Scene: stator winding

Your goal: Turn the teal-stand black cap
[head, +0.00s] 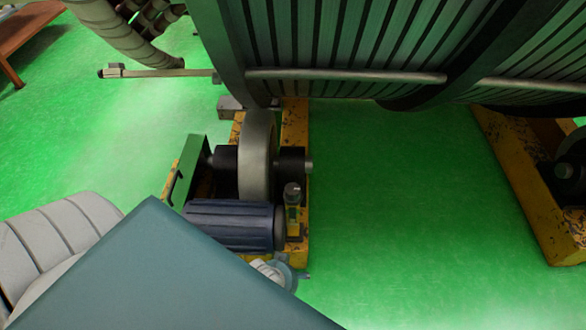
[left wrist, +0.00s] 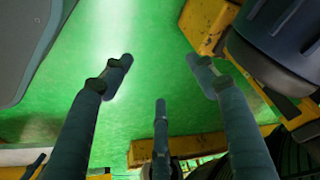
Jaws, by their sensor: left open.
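A small upright piece with a dark round cap (head: 292,190) stands beside the blue ribbed motor in the head view. Its body looks yellowish, and I cannot make out a teal stand under it. My left gripper (left wrist: 160,76) is open in the left wrist view, its three teal fingers spread and empty over the green floor. In the head view only a small white and teal part of what seems to be it shows below the motor, apart from the capped piece; a large teal panel hides the rest. The cap cannot be picked out in the left wrist view. My right gripper is not in view.
The blue motor (head: 230,225) and a large grey wheel (head: 257,155) sit on a yellow frame (head: 296,130). The big ribbed stator (head: 330,45) overhangs at the top. Another yellow frame (head: 520,185) stands at right. Green floor (head: 400,200) between the frames is clear.

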